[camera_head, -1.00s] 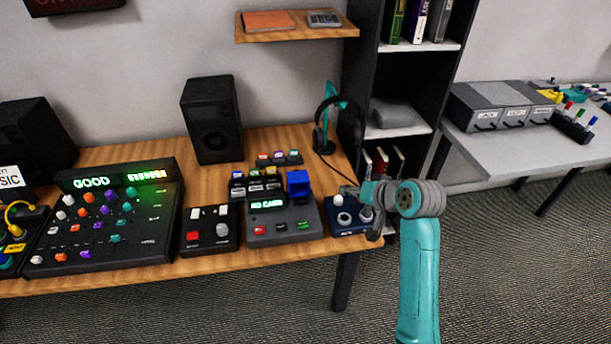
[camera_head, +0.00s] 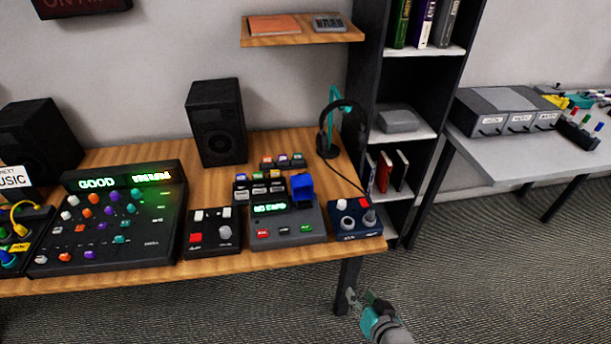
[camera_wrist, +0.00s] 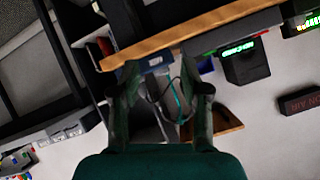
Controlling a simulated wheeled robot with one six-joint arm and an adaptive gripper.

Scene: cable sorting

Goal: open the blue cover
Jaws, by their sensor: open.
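The blue cover (camera_head: 302,187) is a small bright blue box at the back right of the dark device (camera_head: 287,227) with the green display, on the wooden table. It looks raised above the device's top; I cannot tell whether it is hinged open or closed. My gripper (camera_head: 362,299) is low, in front of the table's right front corner and well apart from the cover. In the wrist view my gripper (camera_wrist: 160,90) is open, with nothing between its fingers. The device with the green display also shows there (camera_wrist: 243,60), beyond the table edge.
A navy box with knobs (camera_head: 355,219) stands right of the device, and a black button box (camera_head: 212,232) stands left. Headphones (camera_head: 334,130) hang on a stand behind. The table's front edge and leg (camera_head: 347,285) are near my gripper. Floor to the right is clear.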

